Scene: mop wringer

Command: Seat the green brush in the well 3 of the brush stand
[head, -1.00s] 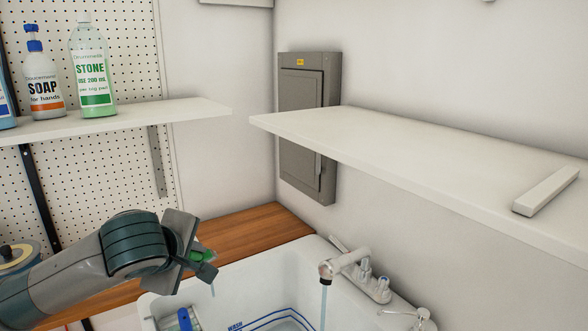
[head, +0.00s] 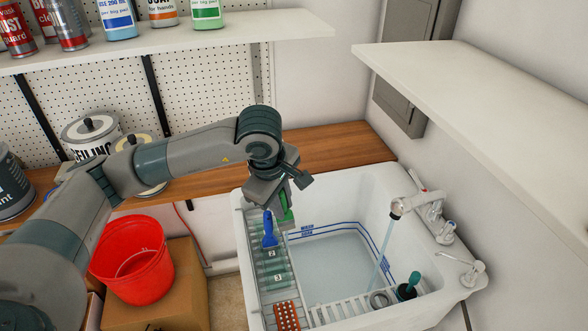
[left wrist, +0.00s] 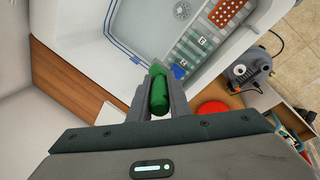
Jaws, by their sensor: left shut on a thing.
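My left gripper (head: 285,205) is shut on the green brush (head: 284,203), above the far end of the brush stand. The brush stand (head: 262,292) lies along the sink's left side, with green-tinted wells and number labels. The label 3 (head: 278,277) is nearer the front than the label 2 (head: 271,254). A blue brush (head: 269,238) stands in the stand beside label 2. No brush shows at label 3. My right gripper is not in view.
The white sink (head: 330,204) has water running from its faucet (head: 398,206). A teal-handled item (head: 413,278) stands at the sink's front right. A red bucket (head: 130,285) is on a cardboard box (head: 180,305). A shelf (head: 470,110) overhangs the right.

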